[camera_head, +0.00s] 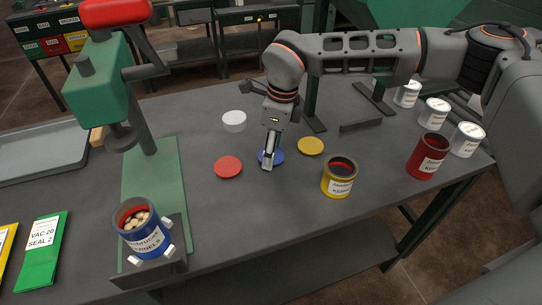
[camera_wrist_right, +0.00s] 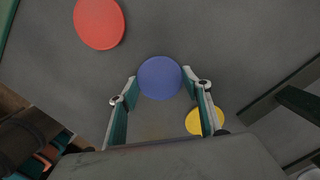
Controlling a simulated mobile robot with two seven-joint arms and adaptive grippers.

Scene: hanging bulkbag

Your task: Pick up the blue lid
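The blue lid (camera_head: 279,157) lies flat on the grey workbench, partly hidden behind my right gripper (camera_head: 268,160) in the head view. In the right wrist view the round blue lid (camera_wrist_right: 160,76) shows whole, at and just beyond the fingertips. My right gripper (camera_wrist_right: 161,86) is open, with its two fingers spread on either side of the lid's near part and nothing clamped between them. I cannot tell whether the fingertips touch the lid. My left gripper is not in view.
A red lid (camera_head: 228,167) lies left of the blue lid and a yellow lid (camera_head: 311,146) right. A white round item (camera_head: 234,121) is behind. A yellow can (camera_head: 339,177) and red can (camera_head: 428,156) stand right. A blue can (camera_head: 145,231) of pale pieces sits at the green press (camera_head: 98,90).

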